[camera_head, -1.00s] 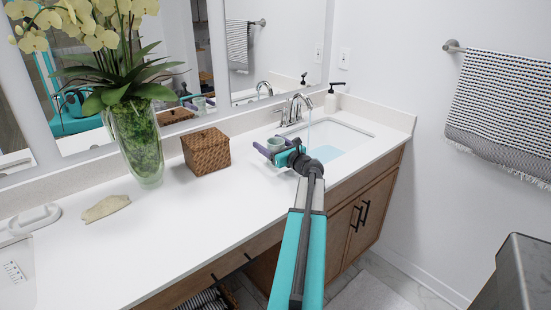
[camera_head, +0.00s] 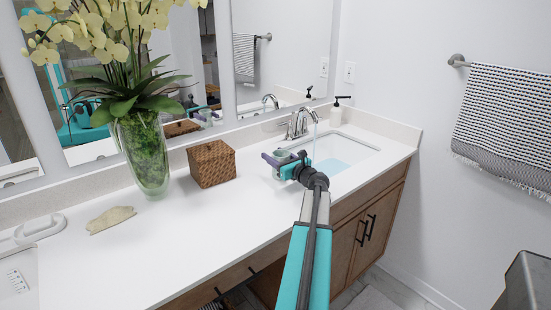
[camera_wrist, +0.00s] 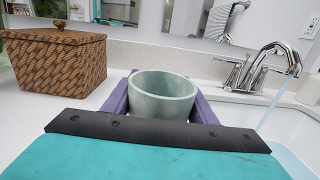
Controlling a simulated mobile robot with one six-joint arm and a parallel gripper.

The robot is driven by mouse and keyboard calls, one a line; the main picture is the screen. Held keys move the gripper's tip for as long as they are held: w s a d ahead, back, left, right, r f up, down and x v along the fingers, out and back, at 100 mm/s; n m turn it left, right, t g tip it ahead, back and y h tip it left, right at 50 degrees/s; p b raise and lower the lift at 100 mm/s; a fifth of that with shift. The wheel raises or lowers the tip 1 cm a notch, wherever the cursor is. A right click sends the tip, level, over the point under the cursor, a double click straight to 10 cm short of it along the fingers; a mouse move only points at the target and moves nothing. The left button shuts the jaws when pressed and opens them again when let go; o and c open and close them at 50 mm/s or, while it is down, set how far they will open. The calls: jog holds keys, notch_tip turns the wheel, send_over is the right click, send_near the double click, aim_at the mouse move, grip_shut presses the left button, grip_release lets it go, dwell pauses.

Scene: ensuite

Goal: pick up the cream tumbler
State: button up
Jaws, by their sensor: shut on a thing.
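The cream tumbler (camera_wrist: 163,95) looks pale grey-green in the wrist view, upright and open at the top. The purple fingers of my gripper (camera_wrist: 160,92) are shut on it, one at each side. In the head view my gripper (camera_head: 283,160) is over the counter at the left edge of the sink. There the tumbler is small and partly hidden by the gripper. I cannot tell whether its base touches the counter.
A woven lidded basket (camera_head: 211,164) stands left of the gripper. The chrome faucet (camera_head: 302,122) runs water into the sink (camera_head: 352,148) at right. A glass orchid vase (camera_head: 144,160) and a beige stone-like piece (camera_head: 111,219) are further left. The front counter is clear.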

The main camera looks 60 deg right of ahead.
jog(key=shift+r, duration=0.15)
jog(key=s+d+r, duration=0.1)
jog(key=s+r, duration=0.1)
jog(key=s, duration=0.6)
jog(key=s+d+r+b, duration=0.1)
jog(key=s+r, duration=0.1)
jog(key=s, duration=0.5)
jog(key=shift+s+r, duration=0.15)
jog(key=shift+s, duration=0.2)
dwell(0.7)
jog(key=shift+s, duration=0.1)
dwell(0.8)
